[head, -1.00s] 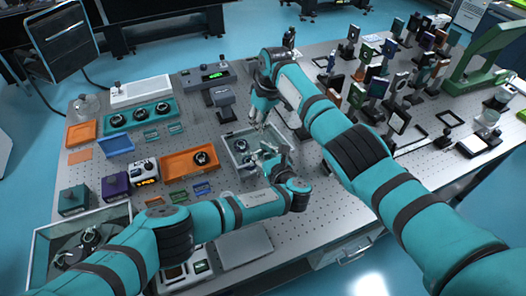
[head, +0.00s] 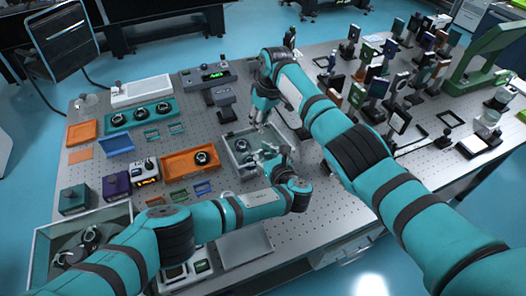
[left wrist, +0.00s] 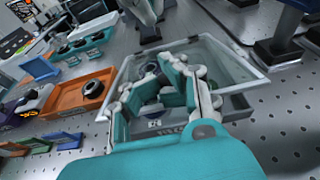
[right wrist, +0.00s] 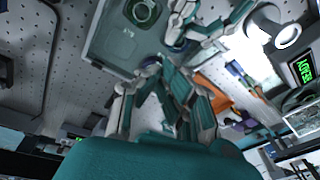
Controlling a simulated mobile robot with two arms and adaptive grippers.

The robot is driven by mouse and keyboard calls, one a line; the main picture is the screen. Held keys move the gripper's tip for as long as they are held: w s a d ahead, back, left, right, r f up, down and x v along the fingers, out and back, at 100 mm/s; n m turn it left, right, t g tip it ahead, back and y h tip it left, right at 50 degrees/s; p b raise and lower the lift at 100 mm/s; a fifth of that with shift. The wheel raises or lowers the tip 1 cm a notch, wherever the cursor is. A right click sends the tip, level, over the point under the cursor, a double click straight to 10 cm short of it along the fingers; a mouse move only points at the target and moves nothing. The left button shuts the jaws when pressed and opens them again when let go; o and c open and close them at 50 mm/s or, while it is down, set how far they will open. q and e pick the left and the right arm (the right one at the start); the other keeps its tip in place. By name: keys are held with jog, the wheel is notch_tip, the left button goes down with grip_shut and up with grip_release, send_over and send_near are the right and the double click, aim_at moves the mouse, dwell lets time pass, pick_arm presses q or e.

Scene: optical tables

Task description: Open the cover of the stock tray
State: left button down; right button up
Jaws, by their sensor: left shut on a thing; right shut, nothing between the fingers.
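The stock tray (head: 232,158) is a grey box with pale walls on the optical table, under my grippers. A dark round part (head: 241,145) is visible inside it; it also shows in the left wrist view (left wrist: 150,82). My left gripper (head: 264,157) is at the tray's right side, shut on what looks like the edge of its clear cover; the fingers hide the gripped part. My right gripper (head: 259,122) is shut and empty near the tray's back edge. In the right wrist view the tray (right wrist: 97,45) lies beyond its fingertips (right wrist: 160,68).
An orange tray (head: 175,165) with a round mount stands to the left, and a teal tray (head: 112,126) behind it. A grey stand (head: 225,113) is behind the stock tray. A pale shallow plate or tray (head: 245,246) lies in front. Many optics mounts crowd the right.

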pick_arm(q)
jog(key=shift+d, duration=0.15)
pick_arm(e)
jog(key=o, duration=1)
jog(key=shift+r, duration=0.1)
